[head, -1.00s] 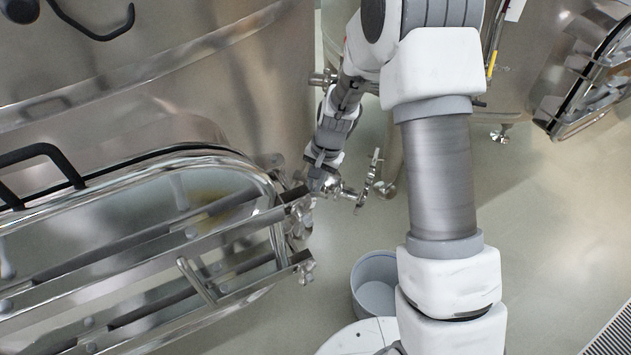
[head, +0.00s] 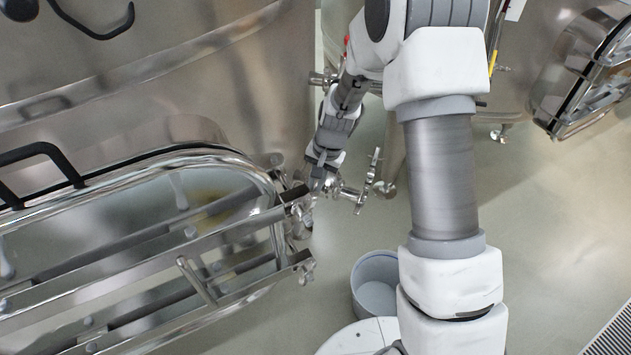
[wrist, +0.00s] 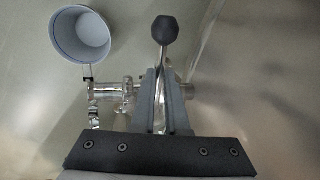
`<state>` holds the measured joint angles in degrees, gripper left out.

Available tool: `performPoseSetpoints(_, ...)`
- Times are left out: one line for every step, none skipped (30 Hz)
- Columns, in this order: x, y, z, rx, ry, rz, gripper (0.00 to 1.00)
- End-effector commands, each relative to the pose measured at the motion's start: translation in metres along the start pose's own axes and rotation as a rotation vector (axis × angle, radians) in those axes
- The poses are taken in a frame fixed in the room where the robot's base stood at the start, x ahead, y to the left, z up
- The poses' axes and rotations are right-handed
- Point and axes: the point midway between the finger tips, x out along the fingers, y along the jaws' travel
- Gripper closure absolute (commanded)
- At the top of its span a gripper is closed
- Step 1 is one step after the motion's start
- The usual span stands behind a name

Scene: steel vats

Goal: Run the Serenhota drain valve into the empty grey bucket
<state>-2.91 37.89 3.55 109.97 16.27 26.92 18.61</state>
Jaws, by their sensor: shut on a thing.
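The steel drain valve (head: 350,192) juts from the low side of the large vat in the head view. In the wrist view its pipe body (wrist: 108,90) runs sideways behind my fingers. Its lever, with a dark round knob (wrist: 165,29), stands up between my fingers. My gripper (wrist: 162,75) is shut on the lever below the knob; it also shows in the head view (head: 321,174). The grey bucket (head: 364,296) stands on the floor, below and right of the valve in the head view. The wrist view shows the bucket (wrist: 80,38) open and empty inside.
The large steel vat (head: 220,90) fills the left, with its railed hatch (head: 150,230) close to my gripper. Another vat with a hatch (head: 590,75) stands at the upper right. Floor (head: 560,220) is clear at the right, with a grating (head: 612,335) in the corner.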

Motion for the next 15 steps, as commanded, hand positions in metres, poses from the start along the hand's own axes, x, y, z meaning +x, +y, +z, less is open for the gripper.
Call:
performPoseSetpoints(0.000, 0.003, -0.001, -0.017, -0.004, 0.001, 1.00)
performPoseSetpoints(0.000, 0.004, -0.001, -0.030, -0.007, 0.001, 1.00)
performPoseSetpoints(-0.001, 0.006, -0.001, -0.049, -0.011, 0.001, 1.00)
performPoseSetpoints(-0.001, 0.007, -0.001, -0.067, -0.015, 0.001, 1.00)
performPoseSetpoints(-0.001, 0.008, -0.002, -0.085, -0.018, 0.001, 1.00)
performPoseSetpoints(-0.001, 0.011, -0.002, -0.113, -0.023, 0.001, 1.00)
performPoseSetpoints(-0.002, 0.013, -0.003, -0.135, -0.028, 0.001, 1.00)
performPoseSetpoints(-0.002, 0.014, -0.003, -0.157, -0.033, 0.001, 1.00)
performPoseSetpoints(-0.002, 0.016, -0.003, -0.190, -0.039, 0.001, 1.00)
performPoseSetpoints(-0.003, 0.018, -0.004, -0.215, -0.044, 0.001, 1.00)
performPoseSetpoints(-0.003, 0.020, -0.005, -0.241, -0.049, 0.001, 1.00)
performPoseSetpoints(-0.004, 0.023, -0.005, -0.274, -0.057, 0.001, 1.00)
performPoseSetpoints(-0.004, 0.025, -0.006, -0.300, -0.062, 0.001, 1.00)
performPoseSetpoints(-0.005, 0.026, -0.007, -0.326, -0.066, 0.001, 1.00)
performPoseSetpoints(-0.005, 0.028, -0.008, -0.359, -0.073, 0.001, 1.00)
